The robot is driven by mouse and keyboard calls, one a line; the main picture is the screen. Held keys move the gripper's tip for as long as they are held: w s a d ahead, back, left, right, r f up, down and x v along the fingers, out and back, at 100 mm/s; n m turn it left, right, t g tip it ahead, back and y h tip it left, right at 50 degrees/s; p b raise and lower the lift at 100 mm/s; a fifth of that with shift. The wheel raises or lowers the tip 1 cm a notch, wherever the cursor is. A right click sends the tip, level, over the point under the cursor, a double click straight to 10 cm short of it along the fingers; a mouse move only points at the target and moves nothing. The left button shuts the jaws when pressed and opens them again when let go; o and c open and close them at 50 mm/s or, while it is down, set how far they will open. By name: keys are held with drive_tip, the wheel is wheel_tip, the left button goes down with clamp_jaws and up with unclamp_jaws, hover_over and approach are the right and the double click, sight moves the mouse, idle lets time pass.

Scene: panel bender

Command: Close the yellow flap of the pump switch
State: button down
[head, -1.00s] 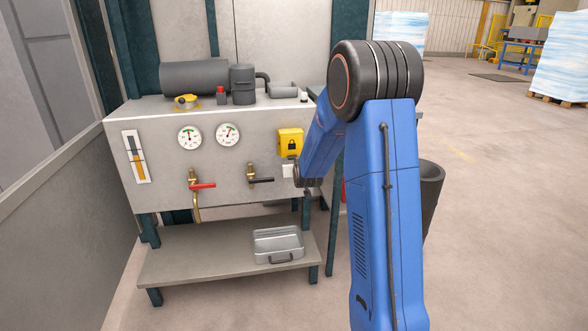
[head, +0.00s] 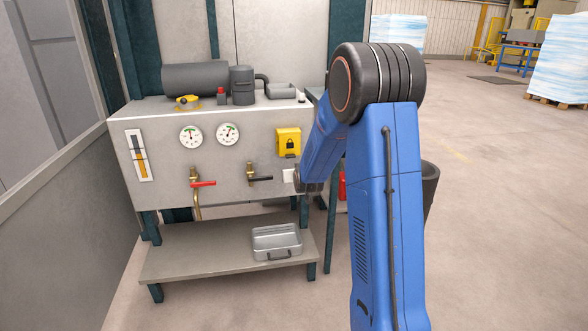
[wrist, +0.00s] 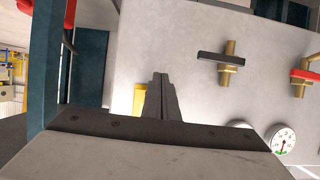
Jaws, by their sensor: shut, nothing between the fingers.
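The yellow flap (head: 289,142) with a black padlock mark is on the right part of the grey cabinet's front in the head view. I cannot tell from its face how far it stands open. A small pale plate (head: 289,175) sits just below it. In the wrist view, a bit of yellow (wrist: 139,98) shows beside my gripper (wrist: 160,78), mostly hidden behind the fingers and gripper body. My gripper is shut and empty, its fingers together in front of the cabinet face.
A black-handled valve (head: 259,179) and a red-handled valve (head: 201,183) stick out left of the flap. Two gauges (head: 191,137) are above them. A metal tray (head: 277,241) lies on the lower shelf. Open floor lies to the right.

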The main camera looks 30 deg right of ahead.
drive_tip(key=s+a+f, duration=0.1)
drive_tip(key=s+f, duration=0.4)
drive_tip(key=shift+s+a+f, duration=0.3)
drive_tip(key=shift+s+f, duration=0.1)
drive_tip(key=shift+r, duration=0.1)
idle(0.6)
drive_tip(key=s+a+r+n+g+y, duration=0.1)
drive_tip(key=s+a+r, duration=0.3)
drive_tip(key=s, duration=0.3)
drive_tip(key=s+a+r+g+y, duration=0.1)
drive_tip(key=s+a+r+g, duration=0.1)
drive_tip(key=s+a+r, duration=0.3)
drive_tip(key=s+a+r+n+g+y, duration=0.1)
drive_tip(key=s+a+r, duration=0.2)
drive_tip(key=s, duration=0.5)
drive_tip(key=s+a+r+g, duration=0.1)
drive_tip(key=s+a+g, duration=0.1)
drive_tip(key=s, duration=1.2)
drive_tip(key=s+a+r+n+g, duration=0.1)
drive_tip(key=s+a+g, duration=0.1)
drive_tip(key=s, duration=1.1)
drive_tip(key=shift+s+a+r+y, duration=0.15)
drive_tip(key=shift+s+a+y, duration=0.25)
drive_tip(key=shift+a, duration=0.45)
drive_tip(key=shift+w, duration=0.1)
